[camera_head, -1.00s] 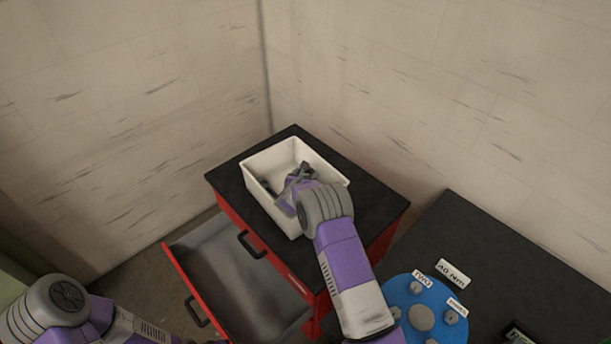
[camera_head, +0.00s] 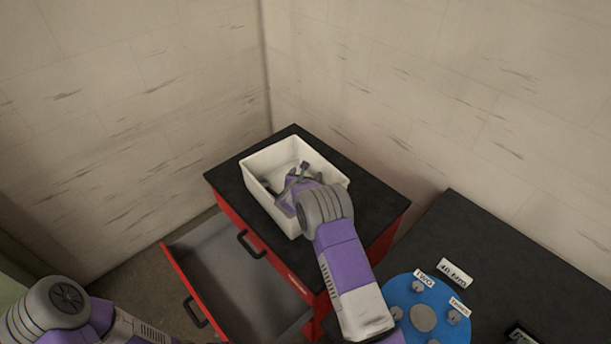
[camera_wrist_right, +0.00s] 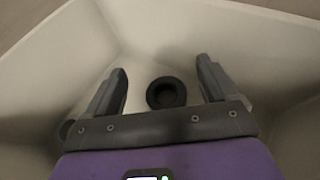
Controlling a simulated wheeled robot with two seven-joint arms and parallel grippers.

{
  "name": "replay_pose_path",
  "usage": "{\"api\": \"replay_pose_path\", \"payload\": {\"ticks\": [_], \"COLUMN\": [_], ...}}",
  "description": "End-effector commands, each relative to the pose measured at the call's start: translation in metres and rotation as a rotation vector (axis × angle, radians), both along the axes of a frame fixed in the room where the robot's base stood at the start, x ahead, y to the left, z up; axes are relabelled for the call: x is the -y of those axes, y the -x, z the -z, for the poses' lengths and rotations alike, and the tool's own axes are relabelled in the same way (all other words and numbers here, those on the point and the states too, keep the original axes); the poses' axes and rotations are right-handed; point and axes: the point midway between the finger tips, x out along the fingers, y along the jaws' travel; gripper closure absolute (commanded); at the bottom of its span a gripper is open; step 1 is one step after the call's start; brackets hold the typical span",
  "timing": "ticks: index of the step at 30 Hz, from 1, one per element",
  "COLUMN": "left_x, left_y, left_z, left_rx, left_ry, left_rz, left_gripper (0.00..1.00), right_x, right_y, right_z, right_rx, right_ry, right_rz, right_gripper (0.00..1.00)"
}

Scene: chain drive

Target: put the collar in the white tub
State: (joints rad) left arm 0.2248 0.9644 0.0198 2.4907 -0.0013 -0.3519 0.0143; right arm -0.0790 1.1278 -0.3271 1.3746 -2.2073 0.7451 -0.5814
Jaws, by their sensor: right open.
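The white tub (camera_head: 262,190) stands on the black top of the red cabinet. My right gripper (camera_head: 297,172) reaches down into it. In the right wrist view the gripper (camera_wrist_right: 162,68) is open, with its two fingers apart. The collar, a small dark ring (camera_wrist_right: 166,93), lies inside the tub between and below the fingers, and appears apart from both. In the head view my gripper and wrist hide it. My left arm shows at the lower left, but its gripper is out of view.
The red cabinet (camera_head: 227,222) has an open, empty-looking drawer (camera_head: 235,275) at the front left. A dark table (camera_head: 500,265) on the right bears a blue disc (camera_head: 400,290) with labelled pegs. Walls stand close behind.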

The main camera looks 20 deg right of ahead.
Motion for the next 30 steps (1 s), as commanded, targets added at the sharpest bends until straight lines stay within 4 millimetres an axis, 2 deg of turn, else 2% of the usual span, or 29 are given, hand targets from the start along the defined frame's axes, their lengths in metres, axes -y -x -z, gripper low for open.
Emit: {"api": "replay_pose_path", "payload": {"ticks": [1, 2, 9, 21, 30], "left_x": [0.0, 0.0, 0.0, 0.0, 0.0], "left_y": [0.0, 0.0, 0.0, 0.0, 0.0], "left_z": [0.0, -0.001, -0.021, -0.015, -0.015], "left_rx": [0.0, 0.0, 0.0, 0.0, 0.0], "left_ry": [0.0, 0.0, 0.0, 0.0, 0.0], "left_rz": [0.0, 0.0, 0.0, 0.0, 0.0], "left_gripper": [0.57, 0.57, 0.57, 0.57, 0.57], "right_x": [-0.001, -0.001, -0.003, -0.038, -0.043], "right_y": [0.004, 0.004, 0.005, 0.048, 0.056], "right_z": [0.008, 0.007, -0.01, -0.033, -0.038], "right_rx": [-0.016, -0.016, -0.013, -0.006, -0.005], "right_ry": [0.0, 0.0, -0.001, 0.0, 0.0], "right_rz": [-0.002, -0.002, -0.002, -0.002, 0.0], "right_gripper": [0.13, 0.13, 0.13, 0.13, 0.13]}}
